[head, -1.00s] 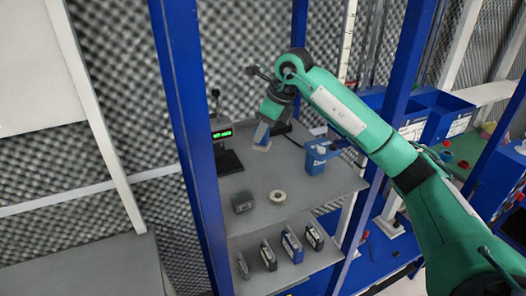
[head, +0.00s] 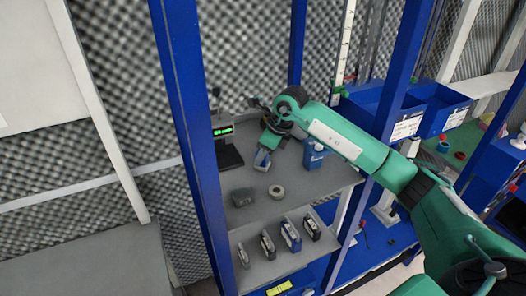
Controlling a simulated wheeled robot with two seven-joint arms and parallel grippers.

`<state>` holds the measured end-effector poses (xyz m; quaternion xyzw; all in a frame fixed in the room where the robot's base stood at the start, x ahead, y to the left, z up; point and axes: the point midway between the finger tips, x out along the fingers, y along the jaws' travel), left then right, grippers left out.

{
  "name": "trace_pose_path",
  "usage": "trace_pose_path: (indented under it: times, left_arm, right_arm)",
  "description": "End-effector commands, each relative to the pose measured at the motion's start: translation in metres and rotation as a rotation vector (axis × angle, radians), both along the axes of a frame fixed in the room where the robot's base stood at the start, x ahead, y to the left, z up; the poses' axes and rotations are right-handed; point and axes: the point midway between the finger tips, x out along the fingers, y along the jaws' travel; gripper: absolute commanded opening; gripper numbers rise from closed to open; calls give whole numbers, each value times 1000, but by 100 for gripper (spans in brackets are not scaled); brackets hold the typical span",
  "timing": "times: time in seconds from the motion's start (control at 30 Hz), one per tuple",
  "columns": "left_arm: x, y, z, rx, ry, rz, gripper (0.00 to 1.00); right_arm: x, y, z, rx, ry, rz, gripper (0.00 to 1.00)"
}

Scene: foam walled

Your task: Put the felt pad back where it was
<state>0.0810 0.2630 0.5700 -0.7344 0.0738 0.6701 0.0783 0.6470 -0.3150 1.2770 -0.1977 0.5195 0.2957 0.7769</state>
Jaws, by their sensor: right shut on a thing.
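My right gripper (head: 263,160) reaches in from the right over the grey upper shelf (head: 310,187), fingers pointing down. It is shut on a small pale thing at its fingertips, which looks like the felt pad (head: 261,168); the fingers hide part of it. The pad is just behind a pale ring-shaped roll (head: 276,191); I cannot tell whether it touches the shelf. My left gripper is not in view.
A dark grey block (head: 242,197) sits left of the roll. A device with a green display (head: 222,131) stands behind left, a blue container (head: 314,155) right. Several upright cases (head: 290,235) line the lower shelf. Blue posts (head: 188,130) frame the shelves.

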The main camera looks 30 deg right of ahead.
Motion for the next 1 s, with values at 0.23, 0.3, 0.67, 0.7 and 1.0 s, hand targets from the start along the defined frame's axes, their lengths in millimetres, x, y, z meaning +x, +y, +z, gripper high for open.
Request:
trace_pose_path:
  times: [0.23,0.3,0.67,0.7,1.0]
  left_arm:
    - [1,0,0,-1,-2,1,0]
    - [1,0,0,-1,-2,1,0]
    - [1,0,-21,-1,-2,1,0]
    - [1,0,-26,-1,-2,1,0]
    - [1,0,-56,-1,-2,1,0]
  right_arm:
    - [0,0,0,0,0,0,52]
    - [0,0,0,0,0,0,52]
    - [-6,-7,20,-1,-6,-1,52]
    - [-8,-9,26,-1,-6,-1,52]
    - [-24,-22,79,-1,-5,-1,52]
